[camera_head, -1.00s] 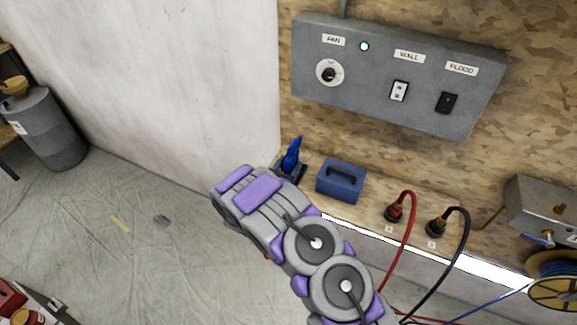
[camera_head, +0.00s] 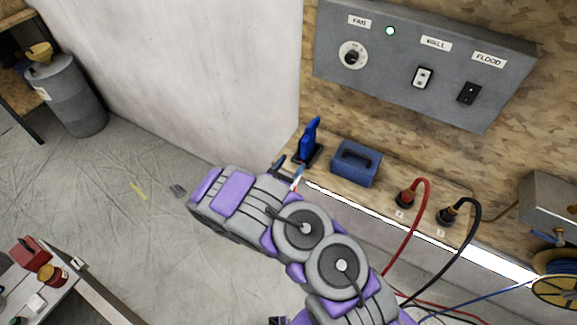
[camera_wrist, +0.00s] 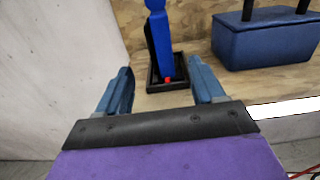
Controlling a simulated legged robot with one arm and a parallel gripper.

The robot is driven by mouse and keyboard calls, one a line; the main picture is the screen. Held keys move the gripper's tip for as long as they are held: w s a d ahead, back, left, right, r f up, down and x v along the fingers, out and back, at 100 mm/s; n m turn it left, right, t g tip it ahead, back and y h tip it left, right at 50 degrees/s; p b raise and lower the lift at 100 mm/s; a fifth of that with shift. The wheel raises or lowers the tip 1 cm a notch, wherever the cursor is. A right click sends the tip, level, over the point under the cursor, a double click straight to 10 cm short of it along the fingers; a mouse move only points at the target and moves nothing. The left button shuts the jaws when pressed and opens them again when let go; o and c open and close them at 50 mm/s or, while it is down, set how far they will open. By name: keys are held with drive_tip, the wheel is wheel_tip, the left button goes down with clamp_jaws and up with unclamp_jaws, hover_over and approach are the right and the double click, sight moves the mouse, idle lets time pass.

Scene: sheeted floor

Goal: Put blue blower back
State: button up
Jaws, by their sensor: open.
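The blue blower (camera_head: 310,138) stands upright on the wooden ledge at the foot of the panel, in the corner by the white wall. In the wrist view the blower (camera_wrist: 159,42) rises from a black tray-like holder (camera_wrist: 152,86), with a small red spot at its base. My gripper (camera_wrist: 163,84) is open and empty, its two blue fingers apart on either side of the holder in the picture, short of the blower. In the head view my gripper (camera_head: 288,172) shows partly behind my arm, just in front of the ledge.
A blue box with a handle (camera_head: 355,164) stands right of the blower. Red (camera_head: 424,210) and black (camera_head: 472,230) cables plug in further right. A grey control box (camera_head: 420,68) hangs above. A table with red items (camera_head: 40,275) stands lower left; floor between is mostly clear.

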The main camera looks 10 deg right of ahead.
drive_tip(key=s+d+r+m+g+h, duration=0.2)
drive_tip(key=d+r+m+g+h, duration=0.15)
drive_tip(key=d+r, duration=0.3)
drive_tip(key=s+d+r+m+g+h, duration=0.2)
drive_tip(key=s+d+r+m, duration=0.1)
drive_tip(key=d+r+m, duration=0.3)
drive_tip(key=s+d+r+m+g, duration=0.9)
drive_tip(key=s+r+g, duration=0.15)
drive_tip(key=s, duration=0.35)
drive_tip(key=s+a+r+m+g+y, duration=0.15)
drive_tip(key=s+m+y, duration=0.25)
drive_tip(key=s, duration=0.4)
drive_tip(key=s+a+m+g+y, duration=0.1)
drive_tip(key=s+m+g+y, duration=0.15)
drive_tip(key=s+y, duration=0.4)
drive_tip(key=s+a+r+m+t+y, duration=0.1)
drive_tip(key=s+a+m+t+y, duration=0.2)
drive_tip(key=s+a, duration=0.6)
drive_tip(key=a+y, duration=0.2)
drive_tip(key=a, duration=0.1)
drive_tip(key=shift+s+a+r+m+t+y, duration=0.25)
drive_tip(key=shift+s+r+m+t+y, duration=0.05)
drive_tip(key=shift+s+r+m, duration=0.1)
